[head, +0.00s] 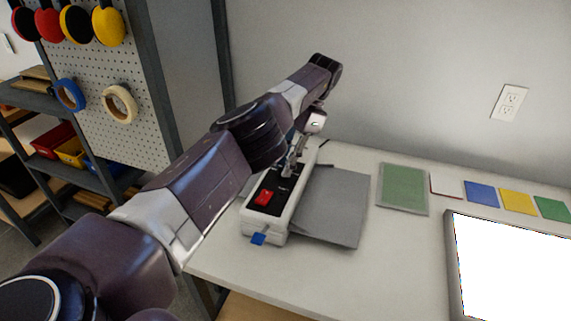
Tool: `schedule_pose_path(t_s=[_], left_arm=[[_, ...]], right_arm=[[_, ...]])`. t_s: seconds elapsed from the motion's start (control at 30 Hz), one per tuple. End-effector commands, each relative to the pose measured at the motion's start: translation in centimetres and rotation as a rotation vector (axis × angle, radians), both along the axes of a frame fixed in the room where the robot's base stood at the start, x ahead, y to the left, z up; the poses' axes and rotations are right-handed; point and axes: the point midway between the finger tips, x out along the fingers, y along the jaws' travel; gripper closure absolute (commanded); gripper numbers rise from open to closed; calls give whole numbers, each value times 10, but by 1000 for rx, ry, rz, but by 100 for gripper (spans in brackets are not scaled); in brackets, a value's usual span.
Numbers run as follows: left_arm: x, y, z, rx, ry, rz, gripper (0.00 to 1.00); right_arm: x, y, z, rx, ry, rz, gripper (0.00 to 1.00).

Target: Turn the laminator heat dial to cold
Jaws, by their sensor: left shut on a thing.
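The laminator (264,221) is a long white and black machine on the left part of the table. A red rocker switch (264,198) shows on the near end of its black top panel. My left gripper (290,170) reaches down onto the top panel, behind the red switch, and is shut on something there. The heat dial is not clearly visible; the fingers cover that spot. I cannot read any dial setting. My right gripper is not in view.
A grey sheet (335,206) lies to the right of the laminator. A green board (403,188) and several coloured cards (481,194) lie along the back. A bright white screen or panel (515,265) is at the right.

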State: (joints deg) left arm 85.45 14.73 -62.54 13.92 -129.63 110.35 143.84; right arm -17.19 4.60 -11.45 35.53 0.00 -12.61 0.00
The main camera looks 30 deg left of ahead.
Motion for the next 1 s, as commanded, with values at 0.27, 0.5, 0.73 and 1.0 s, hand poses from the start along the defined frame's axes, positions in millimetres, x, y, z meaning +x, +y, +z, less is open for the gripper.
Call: schedule_pose_path(t_s=[0.27, 0.5, 0.73, 1.0], left_arm=[[1, 0, 1, 2, -5, 12, 100], [1, 1, 1, 2, -5, 12, 100], [1, 1, 1, 2, -3, 13, 64], [0, 0, 0, 1, -2, 12, 60]], right_arm=[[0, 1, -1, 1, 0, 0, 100], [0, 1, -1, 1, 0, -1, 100], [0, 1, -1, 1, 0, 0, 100], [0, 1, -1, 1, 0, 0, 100]])
